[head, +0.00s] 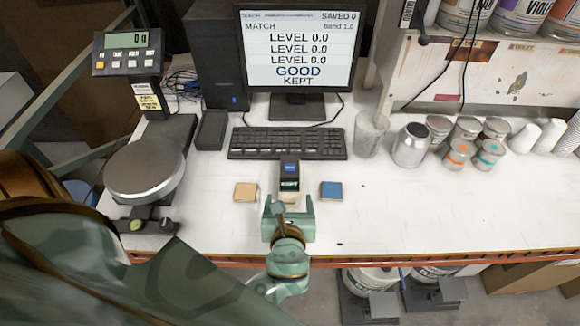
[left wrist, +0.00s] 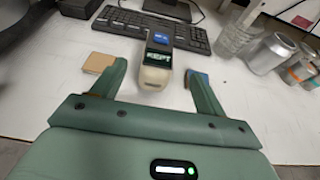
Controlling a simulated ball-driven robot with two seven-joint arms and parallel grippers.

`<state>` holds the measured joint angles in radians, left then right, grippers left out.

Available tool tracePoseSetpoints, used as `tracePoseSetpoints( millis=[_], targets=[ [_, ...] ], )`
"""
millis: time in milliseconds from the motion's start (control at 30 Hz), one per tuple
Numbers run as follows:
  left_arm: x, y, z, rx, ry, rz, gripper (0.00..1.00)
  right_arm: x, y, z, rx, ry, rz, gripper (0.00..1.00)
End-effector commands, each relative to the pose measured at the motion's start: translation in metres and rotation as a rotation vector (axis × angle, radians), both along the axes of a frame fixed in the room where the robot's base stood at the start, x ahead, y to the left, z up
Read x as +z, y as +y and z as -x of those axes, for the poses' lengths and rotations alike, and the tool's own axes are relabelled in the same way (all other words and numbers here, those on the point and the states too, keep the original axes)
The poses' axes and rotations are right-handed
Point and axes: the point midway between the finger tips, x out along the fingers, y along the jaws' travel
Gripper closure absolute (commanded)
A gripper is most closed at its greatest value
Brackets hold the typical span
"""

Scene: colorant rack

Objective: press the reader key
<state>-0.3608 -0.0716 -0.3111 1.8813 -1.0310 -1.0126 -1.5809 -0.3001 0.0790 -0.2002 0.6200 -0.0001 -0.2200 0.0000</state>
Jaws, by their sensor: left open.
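The reader (head: 290,185) is a small handheld device with a pale lower body, a dark screen reading KEPT and a blue key above the screen. It lies on the white bench in front of the keyboard. In the left wrist view the reader (left wrist: 157,70) points away from me, with its blue key (left wrist: 165,40) at the far end. My left gripper (head: 288,203) is open at the reader's near end. In the left wrist view its fingers stand on either side of the reader, apart from it, with nothing held. My right gripper is not in view.
A tan square (head: 246,192) and a blue square (head: 331,191) flank the reader. Behind are the keyboard (head: 287,143) and a monitor (head: 298,50) reading GOOD, KEPT, SAVED 0. A scale (head: 146,168) stands left; a clear cup (head: 370,133) and cans stand right. The right front bench is clear.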

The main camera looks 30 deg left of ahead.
Motion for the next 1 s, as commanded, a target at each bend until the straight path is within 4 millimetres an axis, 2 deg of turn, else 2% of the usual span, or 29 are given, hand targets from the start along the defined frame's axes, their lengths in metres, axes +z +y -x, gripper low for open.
tracePoseSetpoints(
  millis=[33, 233, 267, 1000],
  targets=[
    [0.0000, 0.0000, 0.0000, 0.000, 0.000, 0.000, 0.42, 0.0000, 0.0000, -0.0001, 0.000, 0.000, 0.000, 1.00],
    [0.0000, 0.0000, 0.0000, 0.000, 0.000, 0.000, 0.97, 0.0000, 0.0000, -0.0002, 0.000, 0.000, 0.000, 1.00],
    [0.0000, 0.0000, 0.0000, 0.000, 0.000, 0.000, 1.00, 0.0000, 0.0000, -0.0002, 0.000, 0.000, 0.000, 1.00],
    [0.0000, 0.0000, 0.0000, 0.000, 0.000, 0.000, 1.00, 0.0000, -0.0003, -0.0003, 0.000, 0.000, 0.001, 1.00]
  ],
)
